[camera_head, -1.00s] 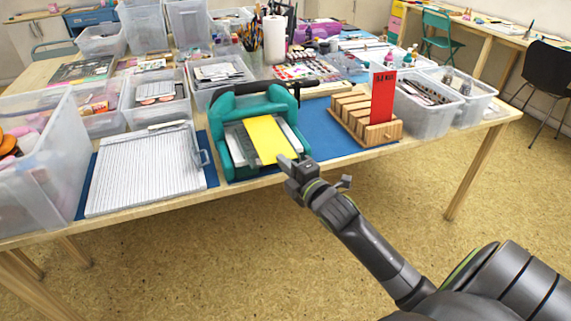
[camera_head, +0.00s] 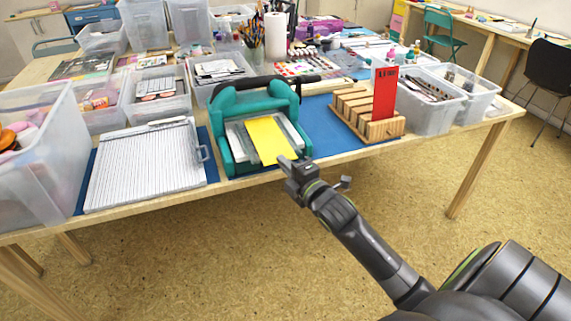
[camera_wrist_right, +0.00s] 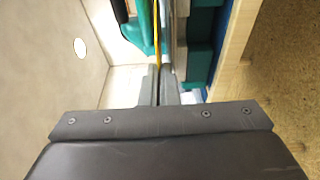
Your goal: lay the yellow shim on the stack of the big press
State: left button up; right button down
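The big press (camera_head: 226,140) is teal with a black handle and stands on a blue mat near the table's front edge. The yellow shim (camera_head: 268,138) is a flat sheet over the pale grey stack (camera_head: 238,138) in the press's opening. I cannot tell whether it touches the stack. My right gripper (camera_head: 287,164) is at the shim's front end, shut on it. In the right wrist view the shim (camera_wrist_right: 157,35) shows edge-on as a thin yellow strip running to between the closed fingers (camera_wrist_right: 160,88). My left gripper is out of view.
A white ridged board (camera_head: 145,165) with a handle lies left of the press. A wooden slotted rack (camera_head: 352,108) holding an upright red plate (camera_head: 384,92) stands to the right. Blue mat (camera_head: 318,130) is bare between press and rack. Clear plastic bins (camera_head: 35,150) line the left and back.

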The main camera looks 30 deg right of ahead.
dwell(0.3)
jog(key=shift+f, duration=0.35)
dwell(0.4)
dwell(0.4)
jog(key=c, duration=2.1)
grip_release()
jog(key=o, duration=0.5)
jog(key=shift+c, duration=0.2)
jog(key=shift+o, duration=0.2)
jog(key=shift+s, duration=0.1)
